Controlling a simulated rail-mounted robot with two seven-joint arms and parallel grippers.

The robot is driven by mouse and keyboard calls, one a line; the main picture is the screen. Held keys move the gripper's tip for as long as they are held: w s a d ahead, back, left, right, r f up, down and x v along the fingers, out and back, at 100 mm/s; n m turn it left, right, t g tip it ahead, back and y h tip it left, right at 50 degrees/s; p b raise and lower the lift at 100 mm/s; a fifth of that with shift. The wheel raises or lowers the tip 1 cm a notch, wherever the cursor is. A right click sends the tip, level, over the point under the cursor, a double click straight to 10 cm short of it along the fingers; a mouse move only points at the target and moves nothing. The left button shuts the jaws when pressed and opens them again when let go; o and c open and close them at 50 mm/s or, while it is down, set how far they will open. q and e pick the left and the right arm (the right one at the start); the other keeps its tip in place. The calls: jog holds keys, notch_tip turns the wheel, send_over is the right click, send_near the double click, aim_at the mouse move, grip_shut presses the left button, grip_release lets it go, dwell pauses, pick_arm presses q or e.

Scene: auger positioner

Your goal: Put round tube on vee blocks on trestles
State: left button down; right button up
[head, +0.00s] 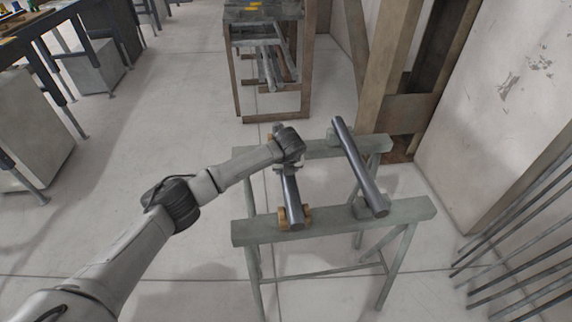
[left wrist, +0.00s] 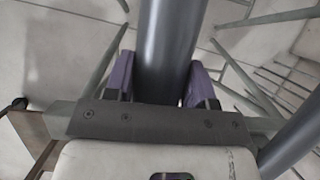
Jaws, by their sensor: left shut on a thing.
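A grey round tube (head: 291,196) lies lengthwise across the two trestles, the near trestle (head: 390,217) and the far trestle (head: 322,149). My left gripper (head: 288,170) is shut on it near its middle, from above. In the left wrist view the tube (left wrist: 167,45) runs between the two purple fingers of the gripper (left wrist: 160,85). The tube's near end is between the sides of a wooden vee block (head: 283,218) on the near trestle. Another wooden block (head: 271,139) shows at the far trestle, mostly hidden by my wrist. I cannot tell whether the tube touches the blocks.
A second grey tube (head: 360,168) lies across the trestles to the right, with a grey block (head: 362,208) by its near end. A rack with metal stock (head: 268,60) stands behind. Several rods (head: 530,225) stand at the right wall.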

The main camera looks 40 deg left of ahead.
pick_arm(q)
jog(key=shift+c, duration=2.3)
grip_release()
jog(key=p+v, duration=0.3)
jog(key=v, duration=0.9)
jog(key=shift+w+a+r+p, duration=0.1)
jog(key=shift+w+a+p, duration=0.05)
jog(key=shift+p, duration=0.15)
